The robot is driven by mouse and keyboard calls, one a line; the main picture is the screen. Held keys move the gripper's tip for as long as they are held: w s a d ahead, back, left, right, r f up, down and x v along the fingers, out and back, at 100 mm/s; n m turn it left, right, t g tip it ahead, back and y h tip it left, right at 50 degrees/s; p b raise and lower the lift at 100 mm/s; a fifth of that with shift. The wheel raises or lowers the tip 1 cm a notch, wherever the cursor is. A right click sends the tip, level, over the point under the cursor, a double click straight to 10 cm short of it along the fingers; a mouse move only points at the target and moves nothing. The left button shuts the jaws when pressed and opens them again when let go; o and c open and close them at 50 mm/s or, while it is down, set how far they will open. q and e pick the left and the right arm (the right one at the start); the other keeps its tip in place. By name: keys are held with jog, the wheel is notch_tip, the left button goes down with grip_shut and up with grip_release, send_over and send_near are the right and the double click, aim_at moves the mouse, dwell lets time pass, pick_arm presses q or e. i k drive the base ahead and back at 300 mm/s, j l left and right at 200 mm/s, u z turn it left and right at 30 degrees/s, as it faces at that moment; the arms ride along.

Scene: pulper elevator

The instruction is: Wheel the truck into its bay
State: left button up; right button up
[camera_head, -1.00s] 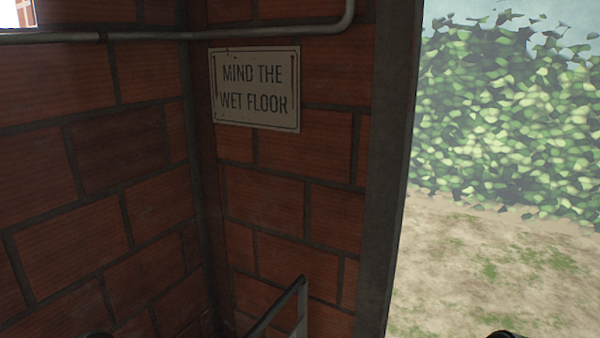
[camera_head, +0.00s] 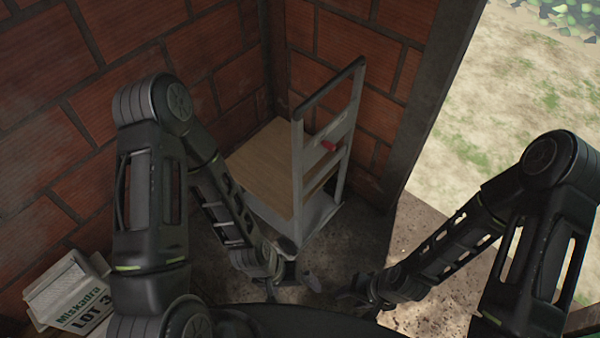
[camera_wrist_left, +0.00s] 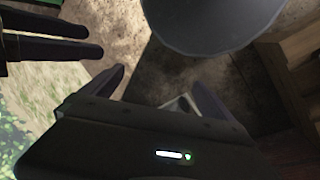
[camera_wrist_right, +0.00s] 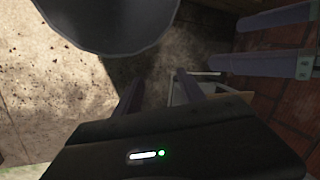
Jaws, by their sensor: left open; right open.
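I cannot tell which spot is the bay.
Brick walls (camera_head: 205,75) close the corner behind and left of the truck. A doorway post (camera_head: 432,95) stands to the right, with open ground (camera_head: 510,80) outside. A pale box marked LOT 3 (camera_head: 75,290) lies at lower left. Bare floor (camera_head: 360,240) lies between truck and doorway.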

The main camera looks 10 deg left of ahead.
aim_at(282, 169)
jog(key=i+l, duration=0.1)
jog(key=l, duration=0.85)
jog(key=i+l+u, duration=0.15)
jog(key=l, duration=1.7)
jog(key=i+u, duration=0.05)
jog(key=i, duration=0.05)
